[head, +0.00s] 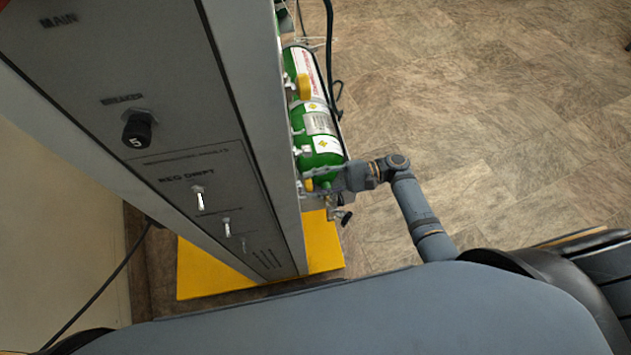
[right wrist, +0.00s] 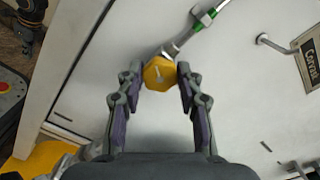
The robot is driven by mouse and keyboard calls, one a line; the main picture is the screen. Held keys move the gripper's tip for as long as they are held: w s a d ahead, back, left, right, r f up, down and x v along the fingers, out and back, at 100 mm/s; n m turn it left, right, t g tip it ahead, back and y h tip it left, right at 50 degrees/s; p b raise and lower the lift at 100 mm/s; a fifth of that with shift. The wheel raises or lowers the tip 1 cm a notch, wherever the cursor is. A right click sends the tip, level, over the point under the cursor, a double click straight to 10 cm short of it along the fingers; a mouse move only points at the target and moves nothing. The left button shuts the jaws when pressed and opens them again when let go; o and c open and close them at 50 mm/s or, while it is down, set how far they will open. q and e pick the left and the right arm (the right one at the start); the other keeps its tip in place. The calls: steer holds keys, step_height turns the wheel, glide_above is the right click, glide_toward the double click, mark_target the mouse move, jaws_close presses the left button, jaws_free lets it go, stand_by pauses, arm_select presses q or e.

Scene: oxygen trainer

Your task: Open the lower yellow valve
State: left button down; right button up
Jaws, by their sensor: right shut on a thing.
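An upper yellow valve (head: 304,87) sits farther up beside the green cylinder. My left gripper is not in view.
A tall grey panel (head: 225,110) with switches stands at left on a yellow base (head: 325,250). A green cylinder (head: 325,130) is mounted along its side. A metal fitting with a green band (right wrist: 204,20) lies above the knob. Open floor (head: 480,110) spreads right.

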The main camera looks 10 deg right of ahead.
steer(key=o, duration=1.2)
steer(key=shift+c, duration=0.2)
steer(key=d, duration=1.2)
